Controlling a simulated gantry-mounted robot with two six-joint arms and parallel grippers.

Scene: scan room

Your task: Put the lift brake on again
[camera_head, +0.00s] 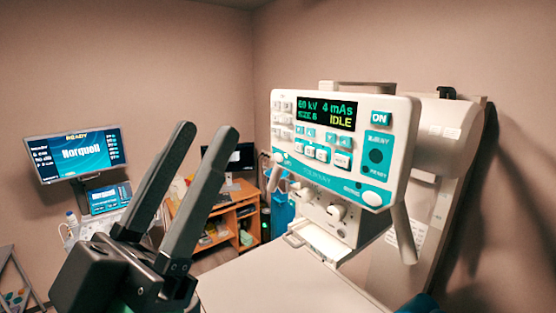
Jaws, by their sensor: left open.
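A white and teal control panel (340,145) with a lit screen (326,113) reading "60 kV 4 mAs" and "IDLE" faces me right of centre. A teal ON button (381,118) and several small keys sit on its face. I cannot tell which control is the lift brake, as the small labels are unreadable. Handles hang from both sides of the panel, and knobs (336,212) show on the housing below it. My left gripper (207,131) is open and empty, its dark fingers pointing up, left of the panel and apart from it. My right gripper is not in view.
A pale flat tabletop (275,281) stretches below the panel. At the left, a monitor (75,153) reads "READY" above a smaller screen (109,198). A wooden desk (240,203) stands behind my gripper. A tall white unit (445,160) stands behind the panel by the wall.

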